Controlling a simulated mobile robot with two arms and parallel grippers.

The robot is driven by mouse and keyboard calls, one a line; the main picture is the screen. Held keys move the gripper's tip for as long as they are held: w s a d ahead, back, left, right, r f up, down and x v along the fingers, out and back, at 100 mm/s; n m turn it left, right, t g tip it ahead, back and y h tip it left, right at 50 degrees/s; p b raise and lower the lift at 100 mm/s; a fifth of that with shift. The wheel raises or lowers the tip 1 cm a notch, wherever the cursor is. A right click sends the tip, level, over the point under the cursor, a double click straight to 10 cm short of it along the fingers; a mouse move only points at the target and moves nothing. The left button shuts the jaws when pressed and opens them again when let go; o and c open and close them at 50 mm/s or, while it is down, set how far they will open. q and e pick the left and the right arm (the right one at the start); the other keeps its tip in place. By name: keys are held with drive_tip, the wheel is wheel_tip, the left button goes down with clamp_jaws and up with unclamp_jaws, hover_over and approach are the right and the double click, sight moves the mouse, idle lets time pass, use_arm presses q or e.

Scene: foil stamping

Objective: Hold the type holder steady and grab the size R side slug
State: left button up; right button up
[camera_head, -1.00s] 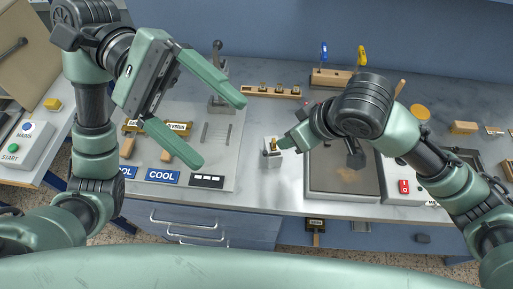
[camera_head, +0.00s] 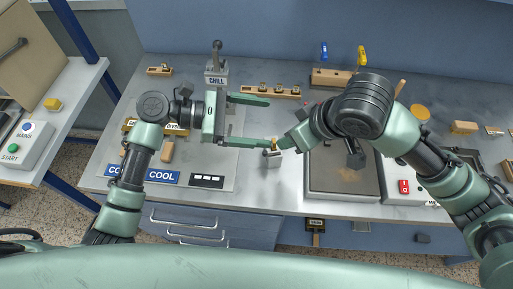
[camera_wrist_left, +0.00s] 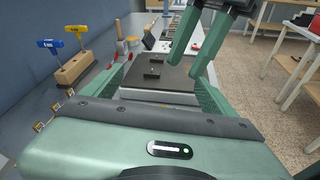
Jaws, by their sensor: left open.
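The wooden rack (camera_head: 258,92) with several small brass slugs stands at the back middle; it also shows at the left of the left wrist view (camera_wrist_left: 40,125). I cannot read size letters on the slugs. My left gripper (camera_head: 268,121) is open and empty, fingers pointing right, one finger just in front of the rack. A small pale block with a brass top (camera_head: 272,160), apparently the type holder, stands on the bench by the left gripper's near fingertip. My right gripper (camera_head: 287,144) is at its right side; its fingers are mostly hidden, so its grip is unclear.
A grey press labelled CHILL (camera_head: 216,72) stands behind my left gripper. A dark plate (camera_head: 343,178) lies right of the holder. A wooden block (camera_head: 330,80) with blue and yellow handled tools is at the back. A COOL label (camera_head: 162,177) lies on the mat at front left.

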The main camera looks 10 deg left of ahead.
sight(272, 152)
use_arm(q)
drive_tip(key=f+n, duration=0.1)
drive_tip(key=f, duration=0.2)
drive_tip(key=f+n+t+y, duration=0.1)
drive_tip(key=f, duration=0.3)
drive_tip(key=f+n, duration=0.1)
drive_tip(key=f, duration=0.2)
drive_tip(key=shift+s+f+y, duration=0.35)
drive_tip(key=shift+s+y, duration=0.05)
drive_tip(key=shift+d+f+n+t, duration=0.1)
drive_tip(key=shift+f+n+t, duration=0.2)
drive_tip(key=shift+f, duration=0.05)
drive_tip(key=x, duration=0.7)
drive_tip(key=shift+w+d+f, duration=0.1)
drive_tip(key=shift+d+f, duration=0.05)
clamp_jaws()
